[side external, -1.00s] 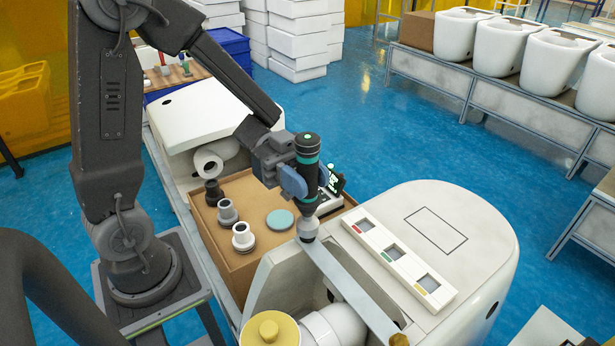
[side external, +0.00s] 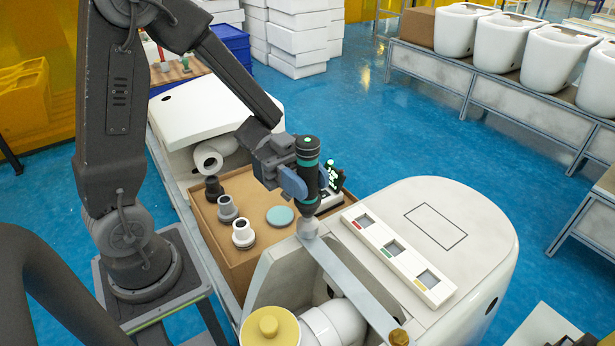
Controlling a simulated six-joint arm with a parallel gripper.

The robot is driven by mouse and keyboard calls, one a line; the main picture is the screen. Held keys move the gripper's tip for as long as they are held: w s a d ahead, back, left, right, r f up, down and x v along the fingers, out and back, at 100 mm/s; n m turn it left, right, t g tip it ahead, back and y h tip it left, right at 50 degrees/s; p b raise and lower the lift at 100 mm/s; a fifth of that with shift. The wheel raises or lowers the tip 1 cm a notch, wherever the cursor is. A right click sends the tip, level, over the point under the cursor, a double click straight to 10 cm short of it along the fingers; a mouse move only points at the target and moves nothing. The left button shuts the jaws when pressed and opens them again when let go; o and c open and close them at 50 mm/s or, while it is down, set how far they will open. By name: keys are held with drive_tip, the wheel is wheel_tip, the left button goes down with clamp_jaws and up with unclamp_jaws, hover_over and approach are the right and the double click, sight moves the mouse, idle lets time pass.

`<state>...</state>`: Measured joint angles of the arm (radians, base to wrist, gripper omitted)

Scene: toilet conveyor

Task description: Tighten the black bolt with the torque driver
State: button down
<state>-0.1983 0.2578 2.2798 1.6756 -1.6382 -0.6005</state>
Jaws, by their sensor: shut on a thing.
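My gripper (side external: 303,184) is shut on the torque driver (side external: 307,150), a dark cylinder with teal bands. The driver stands upright with its silvery lower end (side external: 308,226) at the far end of a flat metal bar (side external: 347,275) on the white toilet body. The driver's end hides whatever lies beneath it, so I cannot tell whether a bolt is there. A brass-coloured bolt head (side external: 399,337) shows at the bar's near end. A black flanged part (side external: 213,189) stands in the cardboard tray; I cannot tell whether it is a bolt.
The cardboard tray (side external: 228,258) also holds a grey fitting (side external: 227,208), a white fitting (side external: 242,234) and a teal disc (side external: 280,217). A white panel with three coloured slots (side external: 398,254) lies right of the bar. A yellow cap (side external: 268,327) is in front.

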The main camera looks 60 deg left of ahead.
sight(308, 160)
drive_tip(key=shift+f, duration=0.65)
idle(0.7)
drive_tip(key=shift+r, duration=0.2)
idle(1.9)
drive_tip(key=shift+r, duration=2.45)
